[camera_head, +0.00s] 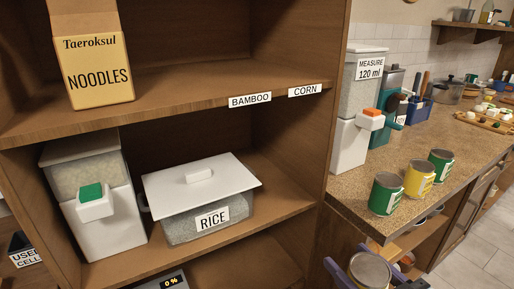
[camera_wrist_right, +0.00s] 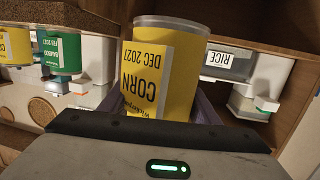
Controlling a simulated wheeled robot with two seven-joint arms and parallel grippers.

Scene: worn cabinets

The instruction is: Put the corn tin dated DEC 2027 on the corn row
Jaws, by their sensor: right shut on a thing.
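My right gripper (camera_head: 372,276) is shut on a yellow corn tin (camera_head: 370,268) at the bottom edge of the head view, in front of the counter. Only its grey metal end shows there. In the right wrist view this corn tin (camera_wrist_right: 155,70) fills the middle, its label upside down, reading CORN and DEC 2027. The dark fingers (camera_wrist_right: 160,108) sit on either side of it. The CORN label (camera_head: 305,90) is on the upper shelf's edge, at its right end, beside the BAMBOO label (camera_head: 250,100). The shelf behind these labels looks bare where visible. My left gripper is not in view.
A noodle box (camera_head: 98,60) stands left on the upper shelf (camera_head: 190,85). Below are a rice container (camera_head: 205,205) and a dispenser (camera_head: 92,195). The cabinet's right side panel (camera_head: 335,100) separates the shelves from the counter (camera_head: 350,190), which holds a yellow tin (camera_head: 419,180), two green tins (camera_head: 386,195) and dispensers.

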